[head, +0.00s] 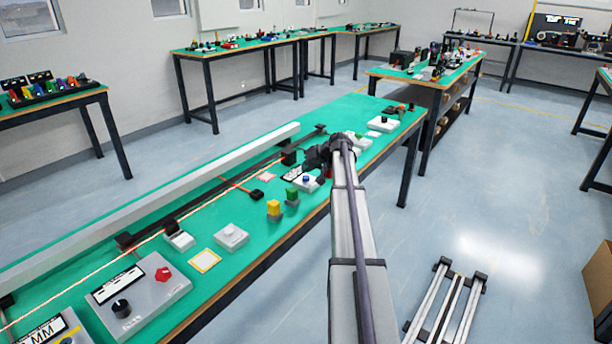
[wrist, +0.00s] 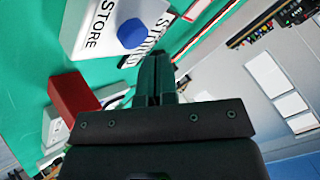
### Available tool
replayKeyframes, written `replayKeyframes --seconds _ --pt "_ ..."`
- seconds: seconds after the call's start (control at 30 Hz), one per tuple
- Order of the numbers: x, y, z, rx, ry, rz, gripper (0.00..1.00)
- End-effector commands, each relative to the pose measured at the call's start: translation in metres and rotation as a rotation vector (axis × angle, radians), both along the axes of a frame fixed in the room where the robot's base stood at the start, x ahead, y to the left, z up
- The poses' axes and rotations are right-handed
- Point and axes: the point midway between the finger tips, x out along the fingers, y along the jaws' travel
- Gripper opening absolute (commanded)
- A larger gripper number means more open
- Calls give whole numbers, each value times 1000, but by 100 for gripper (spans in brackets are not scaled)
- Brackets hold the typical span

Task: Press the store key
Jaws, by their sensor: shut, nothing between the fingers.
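The store key is a blue button (wrist: 131,33) on a white box (wrist: 92,30) lettered STORE, at the upper left of the wrist view. In the head view the white box (head: 311,187) with its blue button (head: 306,179) sits on the green bench just below and left of my gripper (head: 322,168). My gripper's dark fingers (wrist: 155,65) are shut and empty. In the wrist view their tips appear just beside the blue button, with a visible gap in the picture. I cannot tell the height of the tips above it.
A red block (wrist: 75,97) stands near the box in the wrist view. A conveyor rail (head: 160,200) runs along the bench. Another white box (head: 382,123) lies further right.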

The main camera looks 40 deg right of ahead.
Motion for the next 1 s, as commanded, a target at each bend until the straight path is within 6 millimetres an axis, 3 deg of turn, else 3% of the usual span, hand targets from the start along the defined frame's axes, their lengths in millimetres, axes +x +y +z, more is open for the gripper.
replayKeyframes --seconds 0.27,0.77,1.0 --pt "0 0 1 0 0 0 0" --pt "0 0 50 0 0 0 0" --pt "0 0 49 0 0 0 0"
